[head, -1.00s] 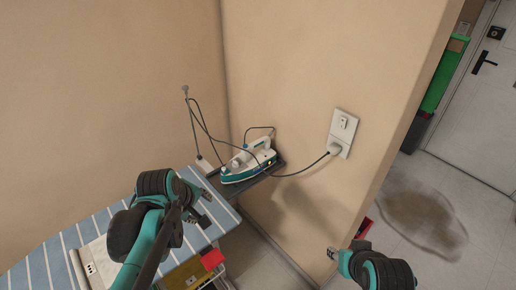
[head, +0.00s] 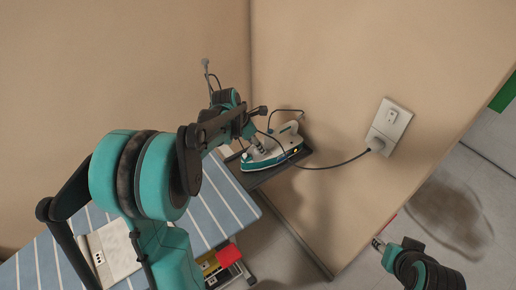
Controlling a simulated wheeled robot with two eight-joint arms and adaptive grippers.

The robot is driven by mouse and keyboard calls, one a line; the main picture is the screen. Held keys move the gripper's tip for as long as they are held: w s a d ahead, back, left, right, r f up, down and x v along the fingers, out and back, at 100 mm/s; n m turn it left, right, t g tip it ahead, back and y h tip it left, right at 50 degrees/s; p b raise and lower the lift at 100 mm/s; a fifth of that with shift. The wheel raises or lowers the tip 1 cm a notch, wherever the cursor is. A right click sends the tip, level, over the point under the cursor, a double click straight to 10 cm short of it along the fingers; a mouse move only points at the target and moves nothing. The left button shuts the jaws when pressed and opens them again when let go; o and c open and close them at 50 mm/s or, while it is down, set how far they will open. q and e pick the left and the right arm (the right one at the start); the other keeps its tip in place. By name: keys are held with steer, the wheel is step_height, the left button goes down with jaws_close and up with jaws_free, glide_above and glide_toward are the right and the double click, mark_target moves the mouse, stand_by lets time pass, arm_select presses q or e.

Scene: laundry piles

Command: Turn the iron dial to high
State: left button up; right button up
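The white and teal iron (head: 283,147) rests on a dark tray (head: 262,176) at the end of the ironing board, close to the wall corner. Its dial is too small to make out, and its left part is partly covered by my gripper. My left gripper (head: 258,148) reaches to the iron's left end; its fingers look apart, and I cannot tell whether they touch it. My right gripper (head: 377,243) is at the lower right, away from the iron, with nothing seen in it; its finger gap is unclear.
A cord runs from the iron to the wall outlet (head: 390,126). A red item (head: 229,254) shows below the board.

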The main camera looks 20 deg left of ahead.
arm_select(q)
steer(key=shift+x, duration=0.85)
jaws_close()
